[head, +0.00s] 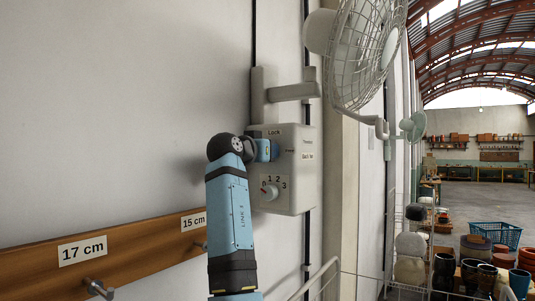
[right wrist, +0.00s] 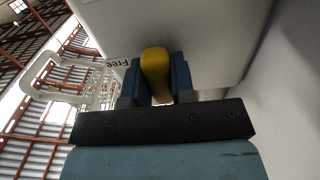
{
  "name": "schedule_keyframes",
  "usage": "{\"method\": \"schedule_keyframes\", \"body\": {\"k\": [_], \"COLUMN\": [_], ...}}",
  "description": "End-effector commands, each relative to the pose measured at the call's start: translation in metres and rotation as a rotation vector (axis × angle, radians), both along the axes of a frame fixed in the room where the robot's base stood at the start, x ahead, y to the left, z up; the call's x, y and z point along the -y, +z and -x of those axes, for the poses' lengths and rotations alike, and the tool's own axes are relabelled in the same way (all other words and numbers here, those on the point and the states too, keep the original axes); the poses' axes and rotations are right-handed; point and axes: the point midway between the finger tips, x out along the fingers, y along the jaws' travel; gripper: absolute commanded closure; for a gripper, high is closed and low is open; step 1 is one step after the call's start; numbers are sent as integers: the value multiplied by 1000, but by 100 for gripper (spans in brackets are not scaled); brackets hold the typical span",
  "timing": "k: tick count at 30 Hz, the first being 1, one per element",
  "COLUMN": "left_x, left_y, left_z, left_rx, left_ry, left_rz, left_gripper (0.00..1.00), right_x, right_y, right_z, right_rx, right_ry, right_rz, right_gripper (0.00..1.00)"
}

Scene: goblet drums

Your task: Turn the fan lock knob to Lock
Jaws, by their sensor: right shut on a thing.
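A grey fan control box (head: 298,190) is fixed to the wall, with a "Lock" label (head: 273,132) near its top. My right gripper (head: 272,150) is at the upper part of the box, just below that label. In the right wrist view, my right gripper (right wrist: 156,82) is shut on a yellow knob (right wrist: 156,68), one finger on each side. A "Free" label (right wrist: 117,62) shows beside the knob in that view. In the head view my arm and gripper hide the knob, so its exact pointing is unclear. My left gripper is not in view.
A numbered dial (head: 271,192) sits lower on the box. A caged wall fan (head: 365,50) hangs above on a bracket arm. A wooden rail (head: 120,243) with hooks runs along the wall at left. Pots and a blue basket (head: 497,232) stand at the right.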

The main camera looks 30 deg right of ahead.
Motion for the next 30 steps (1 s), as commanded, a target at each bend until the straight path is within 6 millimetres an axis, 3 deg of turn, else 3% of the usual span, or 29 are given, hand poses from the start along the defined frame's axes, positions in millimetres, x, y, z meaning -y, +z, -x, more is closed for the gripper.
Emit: {"method": "schedule_keyframes", "body": {"k": [15,16,19,30], "left_x": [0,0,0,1], "left_y": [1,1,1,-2], "left_z": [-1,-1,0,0], "left_rx": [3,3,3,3], "left_ry": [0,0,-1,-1], "left_rz": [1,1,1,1], "left_gripper": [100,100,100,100], "right_x": [0,0,0,-6], "right_y": [0,0,0,-1], "right_z": [0,0,0,3], "right_rx": [17,17,17,18], "right_ry": [0,0,0,0], "right_rz": [-8,-8,-8,-7], "right_gripper": [100,72,51,51]}}
